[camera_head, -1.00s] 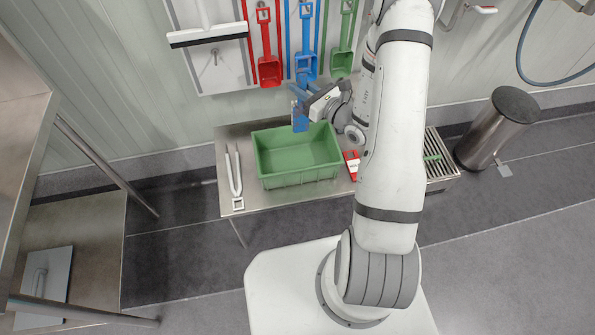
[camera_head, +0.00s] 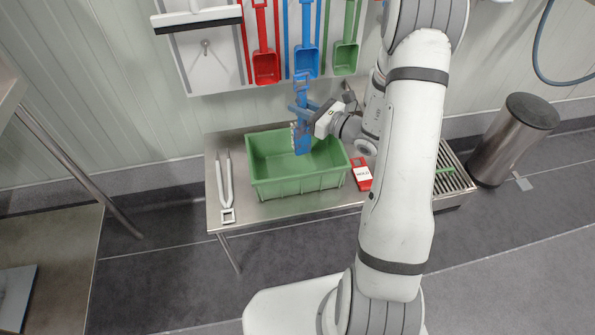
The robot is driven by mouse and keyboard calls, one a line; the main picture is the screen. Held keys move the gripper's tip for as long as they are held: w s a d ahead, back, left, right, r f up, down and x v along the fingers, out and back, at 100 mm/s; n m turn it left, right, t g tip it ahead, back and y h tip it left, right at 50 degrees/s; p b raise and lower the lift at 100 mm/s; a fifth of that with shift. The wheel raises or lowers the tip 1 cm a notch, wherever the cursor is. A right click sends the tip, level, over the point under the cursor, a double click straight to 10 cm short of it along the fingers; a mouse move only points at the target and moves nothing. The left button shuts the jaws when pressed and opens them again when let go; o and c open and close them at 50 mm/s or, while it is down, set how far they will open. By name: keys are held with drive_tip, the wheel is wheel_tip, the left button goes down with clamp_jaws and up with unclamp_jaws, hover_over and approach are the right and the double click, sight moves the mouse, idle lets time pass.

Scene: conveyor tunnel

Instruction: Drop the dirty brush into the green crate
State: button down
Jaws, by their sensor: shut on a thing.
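The blue brush (camera_head: 303,141) hangs upright in my gripper (camera_head: 305,113), head down, with pale bristles on its left side. My gripper is shut on the brush and comes in from the right. The green crate (camera_head: 295,187) stands on a steel bench. In the picture, the brush head overlaps the crate's opening near its back wall. I cannot tell whether its lower end is below the rim. The crate floor that shows is empty.
White tongs (camera_head: 226,190) lie left of the crate, and a red-and-white item (camera_head: 361,174) lies to its right. A grated drain (camera_head: 454,180) and a steel bin (camera_head: 512,139) are further right. Coloured scoops, including a red one (camera_head: 265,68), hang on the wall behind.

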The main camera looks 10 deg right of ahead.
sight(301, 120)
wheel_tip(301, 120, down, 5)
drive_tip(key=b, duration=0.3)
drive_tip(key=c, duration=1.1)
unclamp_jaws()
drive_tip(key=shift+c, duration=0.2)
drive_tip(key=v, duration=0.8)
drive_tip(key=shift+p, duration=0.45)
drive_tip(key=shift+w, duration=0.1)
